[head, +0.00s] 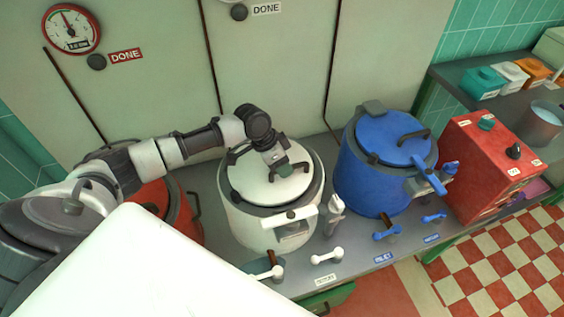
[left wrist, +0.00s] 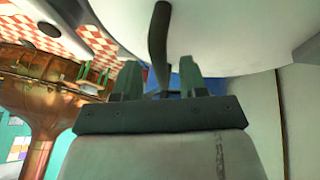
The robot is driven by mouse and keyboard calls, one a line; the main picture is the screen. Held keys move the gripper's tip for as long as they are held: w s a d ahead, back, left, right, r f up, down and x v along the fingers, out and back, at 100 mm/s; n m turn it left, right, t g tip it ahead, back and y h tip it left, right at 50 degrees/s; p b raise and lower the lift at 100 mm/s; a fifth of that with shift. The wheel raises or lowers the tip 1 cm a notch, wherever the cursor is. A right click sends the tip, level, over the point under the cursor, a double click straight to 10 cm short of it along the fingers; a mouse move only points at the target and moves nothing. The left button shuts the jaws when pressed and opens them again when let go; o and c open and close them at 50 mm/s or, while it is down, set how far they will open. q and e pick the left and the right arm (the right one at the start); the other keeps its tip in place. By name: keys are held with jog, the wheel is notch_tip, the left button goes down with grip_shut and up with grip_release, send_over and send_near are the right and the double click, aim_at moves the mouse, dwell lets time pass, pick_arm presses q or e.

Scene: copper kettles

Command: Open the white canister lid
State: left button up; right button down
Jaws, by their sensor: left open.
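The white canister (head: 265,228) stands on the grey counter with its white lid (head: 250,182) lying shut on top. My left gripper (head: 284,170) is over the lid, pointing down at its dark handle. In the left wrist view the lid (left wrist: 225,30) fills the top, and the dark curved handle (left wrist: 158,45) comes down toward the gap between the two fingers of my left gripper (left wrist: 160,80). The fingers are open and apart. I cannot tell whether they touch the handle. My right gripper is not in view.
A blue canister (head: 375,180) stands close on the right, and a red one (head: 180,215) on the left, partly behind my arm. White taps (head: 327,256) and blue taps line the counter front. A red box (head: 485,175) is farther right. Pale cabinets rise behind.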

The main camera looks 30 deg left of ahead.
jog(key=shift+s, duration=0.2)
pick_arm(q)
jog(key=shift+c, duration=0.9)
grip_shut()
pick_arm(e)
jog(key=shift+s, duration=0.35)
